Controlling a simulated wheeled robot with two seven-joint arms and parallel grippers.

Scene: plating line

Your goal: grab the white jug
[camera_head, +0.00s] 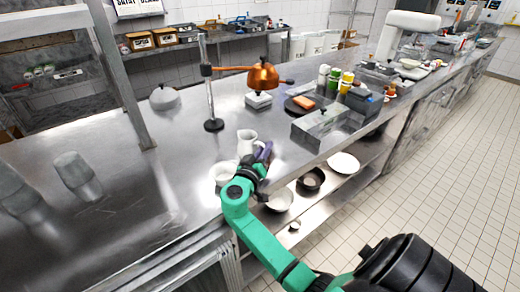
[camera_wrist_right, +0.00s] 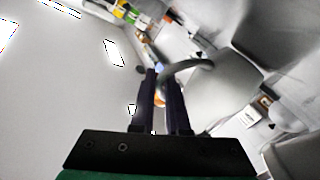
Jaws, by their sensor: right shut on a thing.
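The white jug (camera_head: 246,139) stands upright on the steel counter near its front edge, partly hidden by my right gripper in the head view. My right gripper (camera_head: 264,153) reaches it from the front right side. In the right wrist view the dark fingers (camera_wrist_right: 162,78) are shut on the curved handle of the jug (camera_wrist_right: 222,88), whose pale body is beside them. My left gripper is not in view.
A white cup-like vessel (camera_head: 222,173) stands close to the jug at the left front. A metal stand (camera_head: 213,124) and a copper pot (camera_head: 262,77) are behind. A steel container (camera_head: 318,124) is to the right. White bowls lie on the shelf below.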

